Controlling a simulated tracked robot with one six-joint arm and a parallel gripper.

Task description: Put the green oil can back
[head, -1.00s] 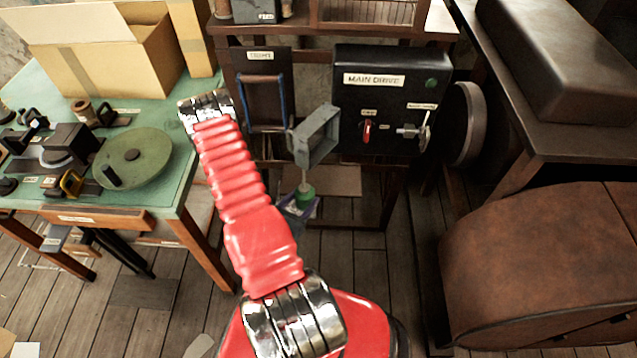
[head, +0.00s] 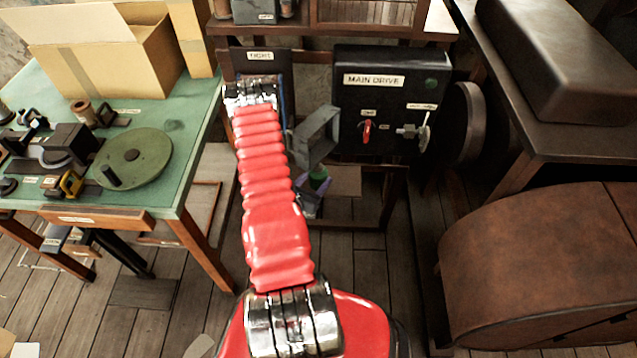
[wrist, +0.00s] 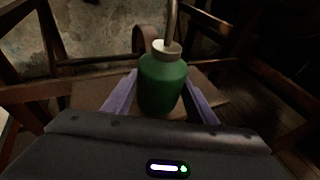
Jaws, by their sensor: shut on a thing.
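The green oil can (wrist: 163,82) has a pale collar and a thin metal spout that runs up out of the wrist view. My gripper (wrist: 160,92) is shut on it, with a purple finger on either side of its body. In the head view only part of the can (head: 318,177) shows, low beneath the main drive box, with a purple finger of my gripper (head: 309,201) beside it. My arm hides the rest. The can looks roughly upright. I cannot tell whether its base touches anything.
A brown board (head: 345,181) lies low in the wooden stand behind the can. The black main drive box (head: 390,105) with a red lever hangs above. The green-topped bench (head: 185,125) with a round green plate is at left; a brown rounded casing (head: 540,265) fills the right.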

